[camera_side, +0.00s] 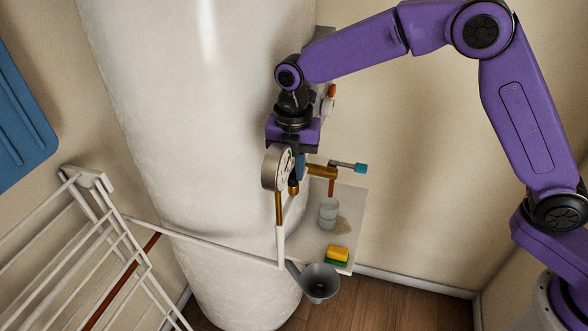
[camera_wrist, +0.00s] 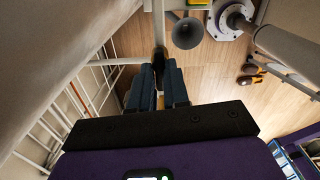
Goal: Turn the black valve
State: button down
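In the wrist view a small dark piece (camera_wrist: 160,57), possibly the valve's handle, lies at or just beyond my fingertips. In the side view my gripper (camera_side: 299,168) is right beside the round gauge (camera_side: 278,168), which partly hides the fingers.
A large white tank (camera_side: 190,120) stands close behind my gripper. A brass pipe (camera_side: 322,171) with a teal-tipped lever (camera_side: 360,168) is to the right. Below are a shelf (camera_side: 350,205), a jar (camera_side: 328,213), a yellow-green sponge (camera_side: 337,256) and a grey funnel (camera_side: 320,282). A white rack (camera_side: 90,250) stands left.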

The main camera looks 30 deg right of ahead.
jog(key=shift+m, duration=1.6)
jog(key=c, duration=1.3)
grip_release()
jog(key=shift+r, duration=2.5)
jog(key=shift+c, duration=0.3)
